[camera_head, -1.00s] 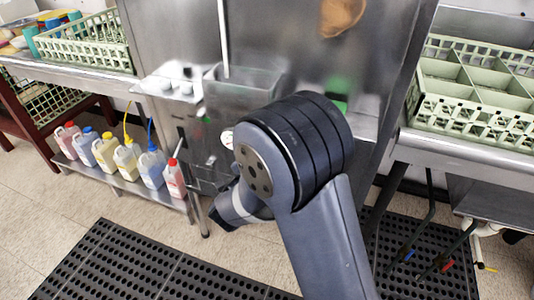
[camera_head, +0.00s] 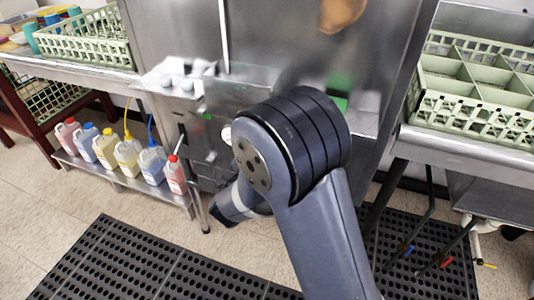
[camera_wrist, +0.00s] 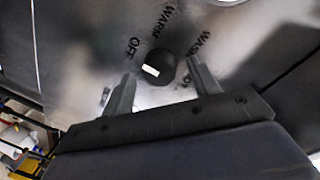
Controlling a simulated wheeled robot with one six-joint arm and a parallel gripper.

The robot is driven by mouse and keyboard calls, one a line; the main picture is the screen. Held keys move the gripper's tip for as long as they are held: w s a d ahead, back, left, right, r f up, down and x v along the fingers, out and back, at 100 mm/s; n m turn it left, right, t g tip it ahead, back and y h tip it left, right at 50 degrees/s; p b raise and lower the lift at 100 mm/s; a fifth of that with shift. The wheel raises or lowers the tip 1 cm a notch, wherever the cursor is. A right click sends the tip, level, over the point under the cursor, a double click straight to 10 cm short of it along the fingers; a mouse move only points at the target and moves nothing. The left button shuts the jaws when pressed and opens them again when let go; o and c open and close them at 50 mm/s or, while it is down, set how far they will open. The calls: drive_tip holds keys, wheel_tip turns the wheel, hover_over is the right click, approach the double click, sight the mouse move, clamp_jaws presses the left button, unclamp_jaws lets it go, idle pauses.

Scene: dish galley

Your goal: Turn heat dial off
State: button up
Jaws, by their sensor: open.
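The heat dial (camera_wrist: 158,68) is a round black knob with a white pointer mark, on a grey metal panel in the wrist view. Lettering around it reads OFF, WARM and WASH, with more lettering partly hidden by a finger. The white mark is on the knob's lower left side, below the word OFF. My gripper (camera_wrist: 160,88) is open, one finger to the left of the dial and one close to its right. I cannot tell whether either finger touches it. In the head view my arm hides the dial and the fingers.
A steel machine (camera_head: 275,45) stands ahead. A counter with a pale green rack (camera_head: 85,42) is at left, above several bottles on a low shelf (camera_head: 120,180). Another green rack (camera_head: 480,118) sits on the right counter. Black perforated mats (camera_head: 120,262) cover the floor.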

drive_tip(key=shift+s, duration=0.1)
drive_tip(key=v, duration=1)
drive_tip(key=shift+s+a+p, duration=0.2)
drive_tip(key=shift+s+p, duration=0.1)
drive_tip(key=shift+p, duration=0.15)
drive_tip(key=shift+w, duration=0.1)
drive_tip(key=b+x, duration=0.1)
drive_tip(key=x, duration=0.9)
drive_tip(key=shift+w+d, duration=0.2)
drive_tip(key=shift+w, duration=0.1)
drive_tip(key=shift+s, duration=0.1)
